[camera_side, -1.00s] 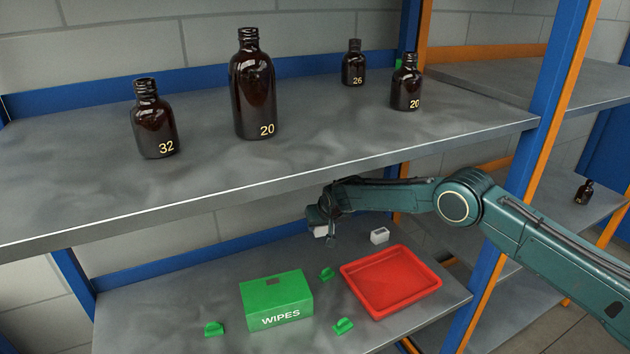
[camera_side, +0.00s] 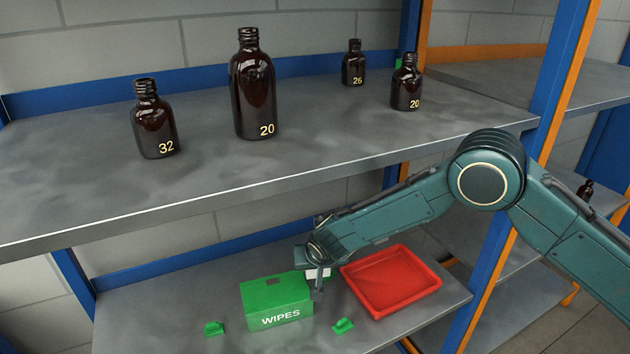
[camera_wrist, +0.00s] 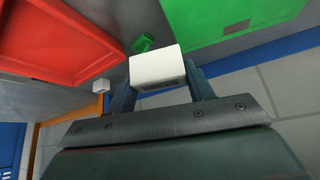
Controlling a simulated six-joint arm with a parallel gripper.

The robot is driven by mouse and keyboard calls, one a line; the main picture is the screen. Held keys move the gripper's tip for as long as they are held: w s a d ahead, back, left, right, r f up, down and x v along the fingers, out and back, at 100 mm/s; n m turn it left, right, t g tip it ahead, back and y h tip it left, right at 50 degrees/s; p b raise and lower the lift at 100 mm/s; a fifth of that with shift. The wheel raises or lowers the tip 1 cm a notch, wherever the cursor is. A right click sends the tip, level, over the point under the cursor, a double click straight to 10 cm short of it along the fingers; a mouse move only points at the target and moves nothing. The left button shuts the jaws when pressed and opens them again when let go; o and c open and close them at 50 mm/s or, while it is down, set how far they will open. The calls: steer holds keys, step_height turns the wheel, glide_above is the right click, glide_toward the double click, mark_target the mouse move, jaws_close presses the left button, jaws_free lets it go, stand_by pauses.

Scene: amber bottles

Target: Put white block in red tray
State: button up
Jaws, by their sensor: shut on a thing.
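My gripper (camera_side: 318,276) is shut on a white block (camera_wrist: 157,67), seen large between the fingers in the wrist view. A sliver of this block (camera_side: 313,274) shows in the side view, beside the green wipes box and left of the red tray. The red tray (camera_side: 400,283) is empty and lies on the lower shelf; it also shows at upper left in the wrist view (camera_wrist: 58,42). A second small white block (camera_wrist: 101,87) stands near the tray in the wrist view. My arm hides it in the side view.
The green wipes box (camera_side: 277,300) stands close to my gripper. Green clips lie in front (camera_side: 343,326) and at the left (camera_side: 214,328).

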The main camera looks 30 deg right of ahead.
steer(key=s+d+f+n+y, duration=0.1)
steer(key=s+d+n, duration=0.1)
steer(key=d, duration=1.7)
steer(key=shift+s+d+n+y, duration=0.3)
steer(key=shift+s+d+n, duration=0.1)
steer(key=shift+s, duration=0.5)
steer(key=shift+f, duration=0.1)
glide_toward(384, 276)
steer(key=shift+x, duration=2.75)
steer(key=shift+s+f, duration=0.15)
steer(key=shift+f, duration=0.05)
steer(key=o, duration=1)
steer(key=shift+r, duration=0.2)
